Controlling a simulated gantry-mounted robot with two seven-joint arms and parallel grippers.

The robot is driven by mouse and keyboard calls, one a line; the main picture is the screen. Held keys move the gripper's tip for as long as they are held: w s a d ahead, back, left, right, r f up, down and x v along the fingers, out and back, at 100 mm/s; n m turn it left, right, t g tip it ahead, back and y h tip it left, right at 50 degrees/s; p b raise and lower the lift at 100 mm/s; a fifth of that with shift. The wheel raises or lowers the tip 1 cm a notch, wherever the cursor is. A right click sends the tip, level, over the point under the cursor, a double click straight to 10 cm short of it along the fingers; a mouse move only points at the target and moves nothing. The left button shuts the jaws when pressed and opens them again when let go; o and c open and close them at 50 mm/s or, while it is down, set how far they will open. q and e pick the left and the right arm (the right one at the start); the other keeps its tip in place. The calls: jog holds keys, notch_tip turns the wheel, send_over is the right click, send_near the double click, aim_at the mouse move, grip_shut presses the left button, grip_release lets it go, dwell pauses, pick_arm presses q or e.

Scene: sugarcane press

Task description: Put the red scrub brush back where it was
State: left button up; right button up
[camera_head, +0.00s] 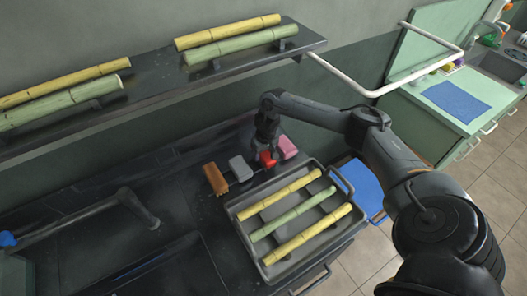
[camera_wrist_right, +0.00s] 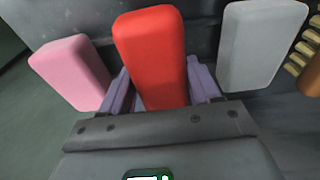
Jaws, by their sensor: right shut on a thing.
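The red scrub brush (camera_head: 267,160) is at the back of the dark counter in the head view, below the right gripper (camera_head: 266,146). In the right wrist view the red brush (camera_wrist_right: 152,55) stands between the two purple-grey fingers of the right gripper (camera_wrist_right: 160,92), which is shut on it. A pink brush (camera_wrist_right: 72,72) and a grey brush (camera_wrist_right: 258,45) flank it. In the head view the pink brush (camera_head: 287,147), the grey brush (camera_head: 241,168) and a brown brush (camera_head: 215,178) form a row with it. Whether the red brush touches the counter is hidden. My left gripper is not in view.
A grey tray (camera_head: 240,222) with yellow and green cane stalks lies just in front of the brushes. A wall shelf (camera_head: 150,85) with more stalks hangs above. A white rail (camera_head: 340,78) juts out at the right.

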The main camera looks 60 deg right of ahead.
aim_at(265, 153)
jog(key=shift+f, duration=0.15)
jog(key=o, duration=1)
jog(key=shift+r, duration=0.35)
jog(key=r, duration=0.2)
jog(key=r+p, duration=0.1)
jog(key=r, duration=0.5)
jog(key=shift+s+a, duration=0.2)
jog(key=shift+s, duration=0.15)
